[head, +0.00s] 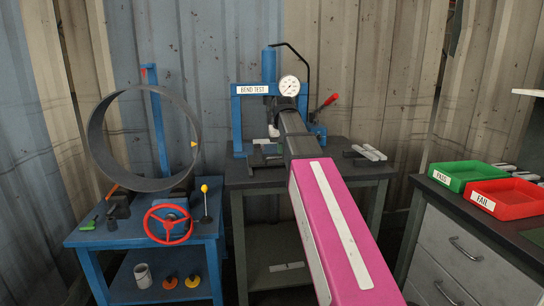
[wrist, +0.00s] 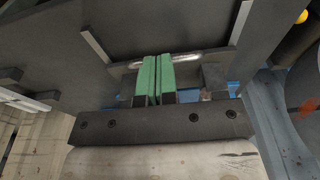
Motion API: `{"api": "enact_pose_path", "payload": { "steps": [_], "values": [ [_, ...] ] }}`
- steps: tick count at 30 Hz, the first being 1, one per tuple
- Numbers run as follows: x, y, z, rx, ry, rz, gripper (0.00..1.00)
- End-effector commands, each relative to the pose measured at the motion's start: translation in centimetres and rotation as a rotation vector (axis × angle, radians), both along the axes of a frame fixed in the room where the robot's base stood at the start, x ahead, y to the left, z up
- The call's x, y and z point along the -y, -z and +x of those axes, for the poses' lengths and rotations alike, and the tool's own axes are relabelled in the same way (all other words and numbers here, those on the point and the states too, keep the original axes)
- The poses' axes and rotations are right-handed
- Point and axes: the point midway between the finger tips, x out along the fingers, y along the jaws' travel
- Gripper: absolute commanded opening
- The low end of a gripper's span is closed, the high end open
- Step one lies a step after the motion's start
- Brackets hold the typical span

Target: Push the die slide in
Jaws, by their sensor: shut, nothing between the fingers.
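The blue bend test press (head: 240,112) stands on a dark bench in the middle of the head view, with a round gauge and a red-knobbed lever. Dark parts, likely the die slide (head: 258,160), sit low in its frame, partly hidden by my arm. My gripper (wrist: 159,58) shows in the wrist view with its two green fingers shut together and empty. A bright steel bar (wrist: 195,58) crosses at the fingertips, in front of a wide dark plate (wrist: 165,25), likely the slide. I cannot tell whether the fingers touch the bar.
A blue stand (head: 75,238) with a large dark ring (head: 95,150) and a red handwheel (head: 168,222) is at left. Grey metal pieces (head: 370,153) lie right of the press. A green tray (head: 458,176) and red tray (head: 510,200) sit on the right cabinet.

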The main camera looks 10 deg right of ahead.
Motion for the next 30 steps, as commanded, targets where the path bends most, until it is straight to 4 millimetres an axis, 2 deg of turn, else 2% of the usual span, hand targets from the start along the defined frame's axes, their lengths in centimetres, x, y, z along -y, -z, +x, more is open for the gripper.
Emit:
{"api": "enact_pose_path", "payload": {
  "steps": [16, 30],
  "values": [
    [0.0, 0.2, 0.0, 0.000, 0.000, 0.000, 0.00],
    [0.0, 2.4, 0.0, -0.001, 0.000, 0.000, 0.00]
  ]
}}
